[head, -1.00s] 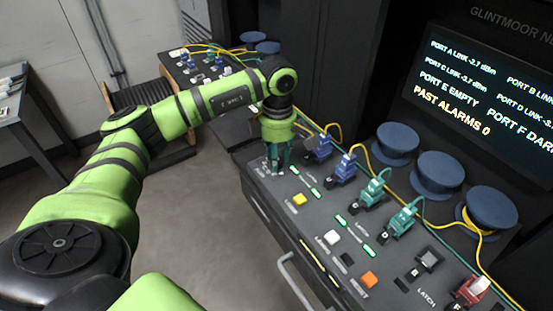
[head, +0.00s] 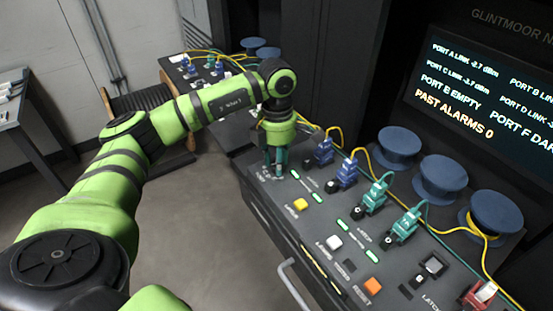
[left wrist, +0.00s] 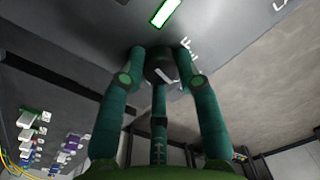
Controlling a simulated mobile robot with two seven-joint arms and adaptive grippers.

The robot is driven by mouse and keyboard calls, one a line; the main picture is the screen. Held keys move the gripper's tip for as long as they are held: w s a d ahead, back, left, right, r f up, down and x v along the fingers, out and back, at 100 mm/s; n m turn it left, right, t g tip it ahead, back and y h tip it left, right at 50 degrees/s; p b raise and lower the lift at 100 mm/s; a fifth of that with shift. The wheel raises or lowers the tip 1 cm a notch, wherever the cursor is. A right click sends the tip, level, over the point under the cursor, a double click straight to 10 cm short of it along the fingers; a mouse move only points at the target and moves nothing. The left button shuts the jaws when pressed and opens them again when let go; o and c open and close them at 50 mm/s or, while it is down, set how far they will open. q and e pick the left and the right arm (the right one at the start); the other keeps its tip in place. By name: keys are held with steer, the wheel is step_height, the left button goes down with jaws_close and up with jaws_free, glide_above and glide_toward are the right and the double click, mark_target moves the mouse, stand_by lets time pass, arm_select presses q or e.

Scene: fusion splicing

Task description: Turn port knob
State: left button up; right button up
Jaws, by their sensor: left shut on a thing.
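A dark round knob (left wrist: 159,64) with a white pointer mark sits on the grey panel in the left wrist view. My left gripper (left wrist: 163,76) has its teal fingers closed around this knob. In the head view my left gripper (head: 274,168) points down at the left end of the sloped panel (head: 268,205), and its fingers and palm hide the knob there. A lit green indicator (left wrist: 167,13) is beside the knob. My right gripper is not in view.
Blue connectors (head: 346,172) and teal connectors (head: 403,226) with yellow and green cables stand close to the right. A yellow button (head: 300,205), a white button (head: 334,242) and an orange button (head: 372,286) are nearer. Blue spools (head: 399,145) and a screen (head: 480,85) are behind.

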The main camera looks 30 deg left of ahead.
arm_select(q)
steer(key=shift+d, duration=0.2)
steer(key=o, duration=1.1)
steer(key=shift+o, duration=0.2)
steer(key=shift+w, duration=0.1)
steer(key=shift+a+r, duration=0.1)
steer(key=shift+r, duration=0.3)
step_height(320, 180, up, 11)
